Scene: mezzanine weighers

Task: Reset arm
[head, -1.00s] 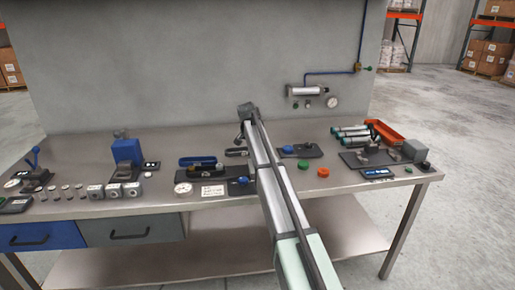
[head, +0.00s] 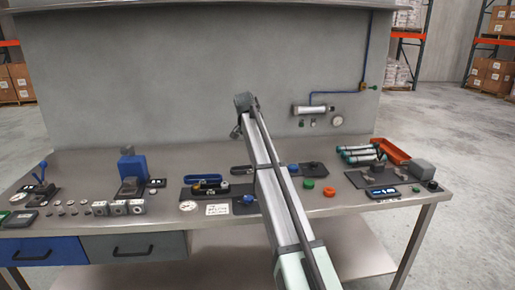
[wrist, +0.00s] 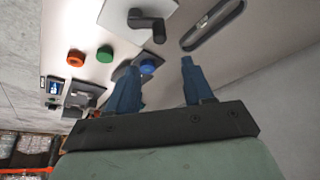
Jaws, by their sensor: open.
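My gripper shows in the wrist view (wrist: 160,66), with two blue fingers spread apart and nothing between them. In the head view my arm reaches up from the bottom over the middle of the workbench (head: 205,222), and its far end is in front of the grey back panel (head: 170,80). The fingers cannot be made out clearly there. In the wrist view the bench top is tilted, with a blue knob (wrist: 147,66) and a black handle-like part (wrist: 147,25) beyond the fingertips.
Green (head: 308,184) and orange (head: 329,191) round pieces lie right of my arm. An orange tray (head: 395,151) and silver cylinders (head: 360,158) are at the back right. A blue press-like device (head: 132,166) and metal blocks (head: 118,208) stand on the left. A pipe fitting (head: 310,109) is on the panel.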

